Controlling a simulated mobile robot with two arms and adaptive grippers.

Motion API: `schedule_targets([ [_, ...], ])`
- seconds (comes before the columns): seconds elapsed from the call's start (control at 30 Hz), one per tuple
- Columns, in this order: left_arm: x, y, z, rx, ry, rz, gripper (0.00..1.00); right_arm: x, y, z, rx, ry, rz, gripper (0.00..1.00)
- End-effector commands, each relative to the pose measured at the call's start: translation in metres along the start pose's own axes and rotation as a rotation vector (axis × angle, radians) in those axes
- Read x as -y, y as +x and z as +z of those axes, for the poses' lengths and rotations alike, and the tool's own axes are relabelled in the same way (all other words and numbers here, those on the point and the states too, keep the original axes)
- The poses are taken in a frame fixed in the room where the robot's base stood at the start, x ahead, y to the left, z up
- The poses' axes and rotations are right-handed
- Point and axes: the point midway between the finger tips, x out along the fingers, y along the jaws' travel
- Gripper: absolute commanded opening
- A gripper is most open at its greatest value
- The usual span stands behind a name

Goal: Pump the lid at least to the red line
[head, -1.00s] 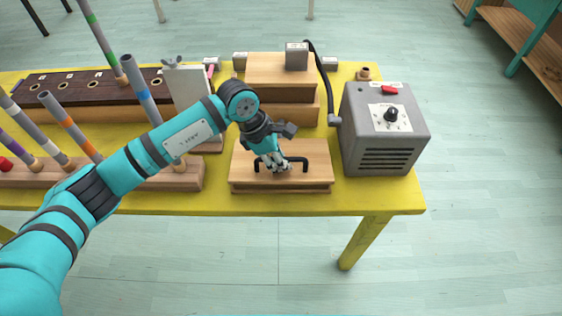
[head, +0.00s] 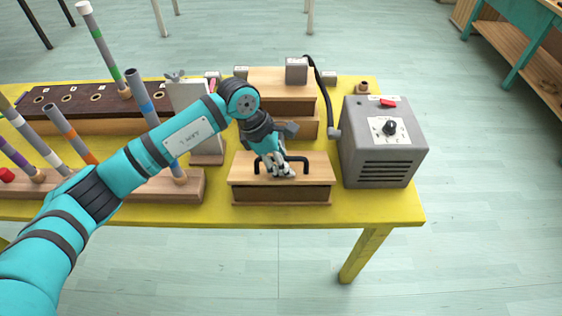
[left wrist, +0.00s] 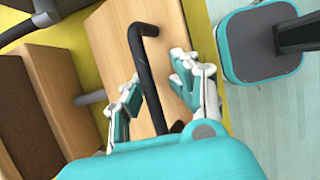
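The wooden lid (head: 308,172) with its black handle (head: 302,160) is raised above a wooden base (head: 283,203) at the front of the yellow table. A dark band shows between lid and base. No red line shows. My left gripper (head: 275,168) is at the middle of the handle. In the left wrist view my left gripper (left wrist: 155,75) has a finger on each side of the handle (left wrist: 146,68). My right gripper is out of view.
A grey box with a dial (head: 382,150) stands close to the right of the lid. Stepped wooden boxes (head: 282,85) stand behind it. Racks with upright coloured tubes (head: 143,92) and a white board (head: 186,95) are to the left.

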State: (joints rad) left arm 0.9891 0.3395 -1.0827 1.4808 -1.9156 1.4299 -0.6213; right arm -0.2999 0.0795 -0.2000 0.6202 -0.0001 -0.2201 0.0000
Motion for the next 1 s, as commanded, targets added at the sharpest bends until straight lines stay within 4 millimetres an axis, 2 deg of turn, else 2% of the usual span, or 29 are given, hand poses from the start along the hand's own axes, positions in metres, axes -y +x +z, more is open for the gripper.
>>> schedule_targets([
  [0.33, -0.001, 0.002, -0.004, -0.006, -0.005, 0.000, 0.33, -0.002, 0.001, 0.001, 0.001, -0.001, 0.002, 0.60],
  [0.47, -0.001, -0.005, -0.004, -0.007, -0.006, 0.002, 0.33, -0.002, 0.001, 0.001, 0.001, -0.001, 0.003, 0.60],
  [0.57, -0.002, -0.020, -0.003, -0.006, -0.003, 0.004, 0.33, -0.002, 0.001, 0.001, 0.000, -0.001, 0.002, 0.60],
  [0.9, -0.001, -0.091, -0.002, -0.003, -0.002, 0.005, 0.33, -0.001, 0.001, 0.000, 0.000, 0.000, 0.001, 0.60],
  [1.0, -0.001, -0.106, -0.001, -0.003, -0.002, 0.004, 0.33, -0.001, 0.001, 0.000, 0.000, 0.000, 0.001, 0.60],
])
